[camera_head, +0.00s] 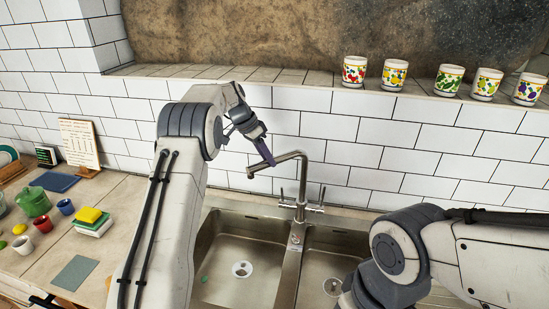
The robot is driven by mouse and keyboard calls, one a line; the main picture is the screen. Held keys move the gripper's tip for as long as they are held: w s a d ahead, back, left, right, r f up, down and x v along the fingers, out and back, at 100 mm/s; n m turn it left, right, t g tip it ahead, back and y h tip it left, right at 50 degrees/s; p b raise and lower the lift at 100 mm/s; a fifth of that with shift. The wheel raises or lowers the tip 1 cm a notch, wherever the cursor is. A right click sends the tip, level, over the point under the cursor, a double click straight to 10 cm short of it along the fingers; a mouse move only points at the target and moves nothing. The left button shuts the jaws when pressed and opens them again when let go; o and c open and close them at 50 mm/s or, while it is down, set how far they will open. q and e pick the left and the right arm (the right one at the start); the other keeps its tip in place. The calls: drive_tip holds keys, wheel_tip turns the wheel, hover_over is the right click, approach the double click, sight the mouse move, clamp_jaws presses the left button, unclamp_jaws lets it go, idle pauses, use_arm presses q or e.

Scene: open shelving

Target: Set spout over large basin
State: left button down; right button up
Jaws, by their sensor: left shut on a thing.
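The metal faucet (301,185) stands behind the divider between two sink basins. Its spout (285,159) points left, with its tip above the back part of the left basin (225,248). This basin looks like the larger one. The right basin (322,265) is partly hidden by my right arm. My left gripper (265,152) is at the spout from behind and above, with its fingers shut on it near the middle of its length. My right gripper is not visible; only its arm shows at the lower right.
Several patterned cups (394,74) stand on the ledge above the faucet. On the left counter are a green teapot (33,201), a white mug (42,223), sponges (89,215), a grey-green cloth (75,273) and a recipe board (79,143). A small green item (204,279) lies in the left basin.

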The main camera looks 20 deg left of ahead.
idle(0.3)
use_arm(q)
drive_tip(key=c, duration=0.6)
unclamp_jaws()
drive_tip(key=shift+r, duration=0.1)
drive_tip(key=shift+a+r, duration=0.15)
drive_tip(key=shift+r, duration=0.05)
drive_tip(key=b+v, duration=0.1)
drive_tip(key=v, duration=0.9)
drive_tip(key=shift+f, duration=0.1)
